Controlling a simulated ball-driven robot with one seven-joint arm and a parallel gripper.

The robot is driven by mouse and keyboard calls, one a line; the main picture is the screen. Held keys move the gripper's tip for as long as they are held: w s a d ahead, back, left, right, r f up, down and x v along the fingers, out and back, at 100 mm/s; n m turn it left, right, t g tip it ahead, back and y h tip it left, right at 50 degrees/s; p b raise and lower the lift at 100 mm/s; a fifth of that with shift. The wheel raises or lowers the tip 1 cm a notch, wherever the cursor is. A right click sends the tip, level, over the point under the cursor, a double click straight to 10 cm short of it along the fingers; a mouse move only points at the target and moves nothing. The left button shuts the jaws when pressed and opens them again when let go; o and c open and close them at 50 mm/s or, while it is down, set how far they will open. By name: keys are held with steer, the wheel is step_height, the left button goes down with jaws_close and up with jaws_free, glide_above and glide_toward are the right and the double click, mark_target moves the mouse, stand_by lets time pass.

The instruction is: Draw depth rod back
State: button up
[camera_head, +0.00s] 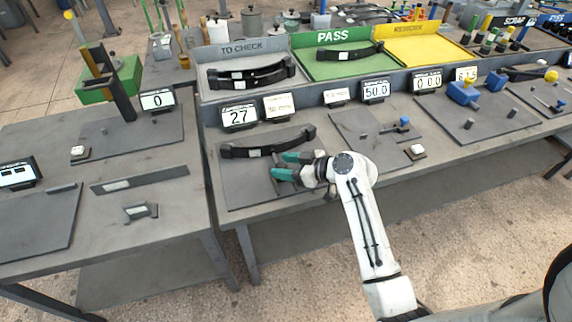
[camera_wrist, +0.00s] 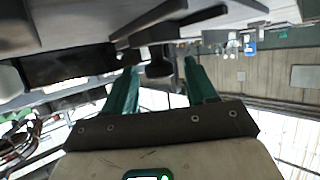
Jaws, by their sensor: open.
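My gripper (camera_head: 282,166) reaches over the dark plate (camera_head: 237,184) behind which the "27" display stands. Its two teal fingers are apart and point left. A black leaf spring (camera_head: 255,152) lies along the back of this plate, just beyond the fingers. In the wrist view, a dark rod with a blunt end, which looks like the depth rod (camera_wrist: 158,68), shows between the open fingers (camera_wrist: 160,75). I cannot tell whether the fingers touch it. In the head view the rod is mostly hidden by my gripper.
The "27" display (camera_head: 239,116) and a white card stand behind the plate. Bins marked TO CHECK (camera_head: 205,79), PASS (camera_head: 309,70) and a yellow one (camera_head: 418,50) stand behind. A second fixture plate (camera_head: 362,148) with a blue knob lies right. Table front is clear.

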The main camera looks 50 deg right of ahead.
jaws_close()
stand_by(0.4)
steer(key=shift+s+a, duration=0.1)
steer(key=shift+s, duration=0.05)
